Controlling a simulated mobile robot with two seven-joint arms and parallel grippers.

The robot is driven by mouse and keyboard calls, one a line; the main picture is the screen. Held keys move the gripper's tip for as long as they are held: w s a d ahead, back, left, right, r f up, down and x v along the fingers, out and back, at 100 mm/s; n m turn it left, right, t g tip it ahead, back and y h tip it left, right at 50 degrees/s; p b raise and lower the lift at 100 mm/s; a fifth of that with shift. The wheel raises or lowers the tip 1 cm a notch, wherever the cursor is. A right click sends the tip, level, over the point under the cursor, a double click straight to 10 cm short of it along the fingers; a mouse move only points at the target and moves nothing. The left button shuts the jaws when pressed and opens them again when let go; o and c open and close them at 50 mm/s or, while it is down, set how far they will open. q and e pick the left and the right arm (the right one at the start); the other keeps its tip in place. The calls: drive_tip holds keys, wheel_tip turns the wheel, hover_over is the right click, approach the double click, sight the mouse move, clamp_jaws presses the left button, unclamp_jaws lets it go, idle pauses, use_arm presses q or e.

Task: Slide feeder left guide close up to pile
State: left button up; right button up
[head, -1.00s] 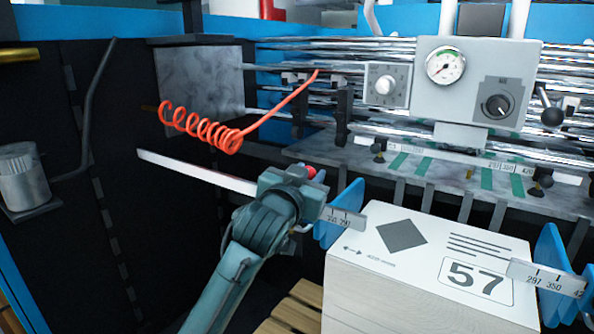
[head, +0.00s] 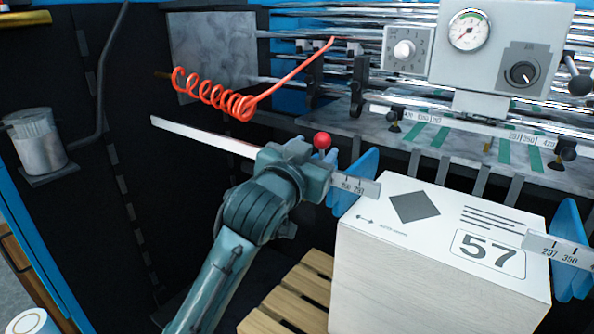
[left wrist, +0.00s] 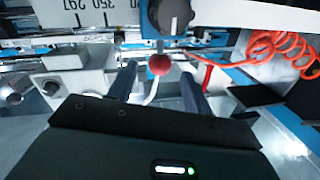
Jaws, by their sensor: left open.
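The left guide is a blue plate (head: 355,180) beside the left side of the white paper pile (head: 450,225), which is marked 57. It hangs at a scaled bar (head: 215,138), with a red ball knob (head: 322,140) standing above it. A small gap seems to show between guide and pile. My left gripper (head: 318,168) is just left of the guide and below the knob in the head view. In the left wrist view, its two open fingers (left wrist: 158,88) lie on either side of the knob's stem, with the red ball (left wrist: 160,64) beyond. Contact cannot be told.
A right blue guide (head: 572,250) stands at the pile's right side. A red coiled hose (head: 215,95) hangs behind my left arm. A control box with a gauge (head: 500,45) is above the feed board. A wooden pallet (head: 290,295) lies below left of the pile.

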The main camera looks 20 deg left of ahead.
use_arm(q)
drive_tip(key=s+a, duration=0.1)
drive_tip(key=s, duration=0.7)
drive_tip(key=shift+a+b, duration=0.15)
drive_tip(key=shift+b, duration=0.25)
drive_tip(key=shift+f, duration=0.1)
wheel_tip(320, 180, down, 21)
drive_tip(key=s+g, duration=0.2)
drive_tip(key=g, duration=0.2)
drive_tip(key=s+a+f+n+g+p, duration=0.1)
drive_tip(key=s+f+g, duration=0.2)
drive_tip(key=s+f, duration=1.3)
wheel_tip(320, 180, down, 4)
drive_tip(key=shift+s+a+h, duration=0.2)
drive_tip(key=shift+s+h, duration=0.1)
